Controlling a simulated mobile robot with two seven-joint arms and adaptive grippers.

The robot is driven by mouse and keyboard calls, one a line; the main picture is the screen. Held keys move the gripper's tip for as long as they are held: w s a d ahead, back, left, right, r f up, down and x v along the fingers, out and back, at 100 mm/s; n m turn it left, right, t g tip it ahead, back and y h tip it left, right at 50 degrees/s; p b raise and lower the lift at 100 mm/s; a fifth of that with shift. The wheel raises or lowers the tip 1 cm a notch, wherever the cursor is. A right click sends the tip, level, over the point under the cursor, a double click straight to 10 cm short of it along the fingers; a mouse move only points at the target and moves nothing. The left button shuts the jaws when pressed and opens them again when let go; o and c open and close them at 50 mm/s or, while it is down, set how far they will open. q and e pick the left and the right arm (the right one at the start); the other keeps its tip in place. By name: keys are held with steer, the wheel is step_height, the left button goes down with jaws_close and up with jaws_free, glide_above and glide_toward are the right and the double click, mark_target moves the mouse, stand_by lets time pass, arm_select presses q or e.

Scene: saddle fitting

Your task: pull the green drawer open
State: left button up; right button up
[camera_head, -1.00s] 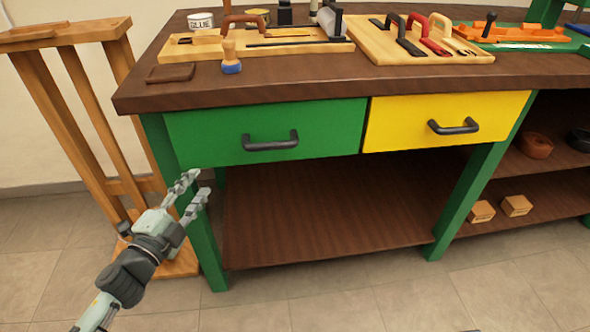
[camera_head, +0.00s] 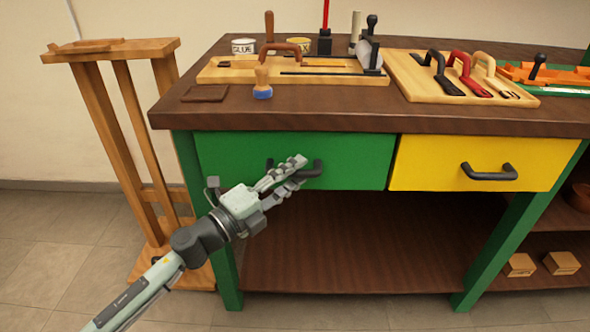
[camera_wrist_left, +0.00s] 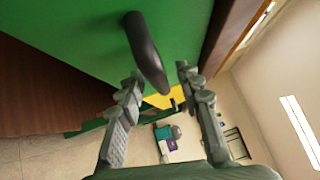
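The green drawer (camera_head: 350,150) is in the bench's front left, under the top, and looks closed. Its dark bar handle (camera_head: 315,169) is partly hidden by my left gripper (camera_head: 297,171). In the left wrist view the handle (camera_wrist_left: 147,55) reaches down toward the space between the two fingers of my left gripper (camera_wrist_left: 160,78), which are spread apart. The green drawer front (camera_wrist_left: 75,35) fills the upper left there. I cannot tell whether the fingers touch the handle. My right gripper is in neither view.
A yellow drawer (camera_head: 430,160) with a dark handle sits to the right. A wooden stand (camera_head: 110,47) is at the left. Tools on wooden boards, a glue tin (camera_head: 243,46) and a blue-tipped brush (camera_head: 262,90) are on the bench top. An open shelf lies below.

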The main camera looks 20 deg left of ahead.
arm_select(q)
steer(key=shift+w+d, duration=0.1)
steer(key=shift+w, duration=0.1)
steer(key=shift+c, duration=0.3)
jaws_close()
